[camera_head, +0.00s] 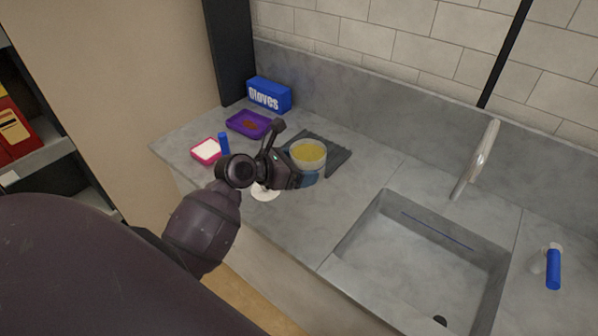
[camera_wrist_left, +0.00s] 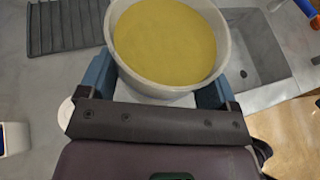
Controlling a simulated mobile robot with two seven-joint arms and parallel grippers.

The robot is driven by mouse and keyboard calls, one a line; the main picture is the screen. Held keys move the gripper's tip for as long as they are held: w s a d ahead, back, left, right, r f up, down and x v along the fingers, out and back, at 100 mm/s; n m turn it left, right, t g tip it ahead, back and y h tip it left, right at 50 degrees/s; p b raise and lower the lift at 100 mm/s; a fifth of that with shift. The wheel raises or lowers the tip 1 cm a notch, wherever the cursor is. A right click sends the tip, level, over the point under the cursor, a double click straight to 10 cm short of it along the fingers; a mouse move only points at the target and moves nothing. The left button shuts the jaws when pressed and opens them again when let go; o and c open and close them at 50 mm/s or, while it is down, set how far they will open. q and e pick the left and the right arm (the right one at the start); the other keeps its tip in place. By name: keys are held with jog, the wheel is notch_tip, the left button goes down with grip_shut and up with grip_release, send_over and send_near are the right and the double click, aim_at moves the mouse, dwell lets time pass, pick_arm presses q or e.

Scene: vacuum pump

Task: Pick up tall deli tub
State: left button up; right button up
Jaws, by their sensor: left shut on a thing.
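The tall deli tub (camera_head: 307,150) is a pale round tub with yellow contents, upright, in front of the dark ribbed mat in the head view. In the left wrist view the tub (camera_wrist_left: 165,45) fills the top middle, between blue finger pads. My left gripper (camera_head: 302,174) is shut on its sides; it also shows in the left wrist view (camera_wrist_left: 160,85). I cannot tell whether the tub's base touches anything, as it is hidden. My right gripper is not in view.
The ribbed mat (camera_head: 334,157) lies on the grey counter (camera_head: 280,220). A blue gloves box (camera_head: 268,95), a purple tray (camera_head: 248,124) and a pink-rimmed white container (camera_head: 205,151) stand at left. A sink (camera_head: 420,245) with a faucet (camera_head: 480,158) is at right.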

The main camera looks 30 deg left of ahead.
aim_at(293, 157)
pick_arm(q)
jog(key=shift+r+p, duration=0.3)
jog(key=shift+r, duration=1.25)
jog(key=shift+w+r, duration=0.1)
jog(key=shift+r, duration=0.1)
